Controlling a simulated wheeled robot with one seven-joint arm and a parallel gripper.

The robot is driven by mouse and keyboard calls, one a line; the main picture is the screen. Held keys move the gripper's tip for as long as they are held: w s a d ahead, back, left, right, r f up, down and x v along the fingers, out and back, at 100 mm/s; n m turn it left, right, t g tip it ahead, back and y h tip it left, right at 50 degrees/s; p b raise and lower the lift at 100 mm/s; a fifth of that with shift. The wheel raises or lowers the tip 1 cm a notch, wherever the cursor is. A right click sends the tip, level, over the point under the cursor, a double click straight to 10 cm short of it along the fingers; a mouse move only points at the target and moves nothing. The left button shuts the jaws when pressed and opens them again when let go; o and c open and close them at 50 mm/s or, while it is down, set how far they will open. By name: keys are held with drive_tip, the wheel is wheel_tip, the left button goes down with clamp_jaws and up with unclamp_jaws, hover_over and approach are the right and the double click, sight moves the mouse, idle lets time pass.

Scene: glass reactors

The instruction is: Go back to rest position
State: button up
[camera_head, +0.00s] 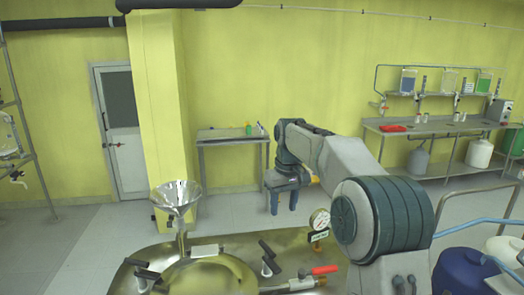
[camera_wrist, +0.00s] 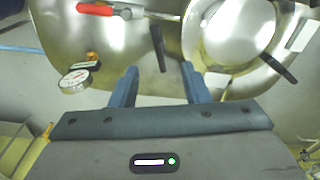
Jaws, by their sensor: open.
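My gripper (camera_head: 283,206) hangs at the end of my raised arm, above and behind the far edge of the metal reactor top (camera_head: 220,275). Its two blue fingers point down, apart and with nothing between them. In the wrist view my gripper (camera_wrist: 158,72) shows both fingers spread, with the shiny reactor lid (camera_wrist: 232,30) beyond them. The fingers appear to touch nothing. The pressure gauge (camera_head: 320,219) stands right of the gripper in the head view; it also shows in the wrist view (camera_wrist: 74,81).
A metal funnel (camera_head: 177,195) stands at the left of the reactor. A red-handled valve (camera_head: 318,272) and black handles (camera_head: 268,252) stick up from its top. A side table (camera_head: 230,137) and a bench (camera_head: 440,126) line the wall.

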drive_tip(key=s+d+r+m+t, duration=0.1)
drive_tip(key=s+d, duration=0.2)
drive_tip(key=s, duration=0.5)
drive_tip(key=s+d+r+m+t, duration=0.1)
drive_tip(key=s+d, duration=0.1)
drive_tip(key=s, duration=0.6)
drive_tip(key=s+d+f+m, duration=0.1)
drive_tip(key=s+f, duration=0.1)
drive_tip(key=s, duration=0.3)
drive_tip(key=s+d+f+m, duration=0.1)
drive_tip(key=s+f, duration=0.2)
drive_tip(key=s, duration=0.3)
drive_tip(key=s+d+f+m+t, duration=0.1)
drive_tip(key=s+d+f, duration=0.1)
drive_tip(key=s, duration=0.4)
drive_tip(key=shift+s+f+h, duration=0.15)
drive_tip(key=shift+f+h, duration=0.15)
drive_tip(key=shift+f, duration=0.05)
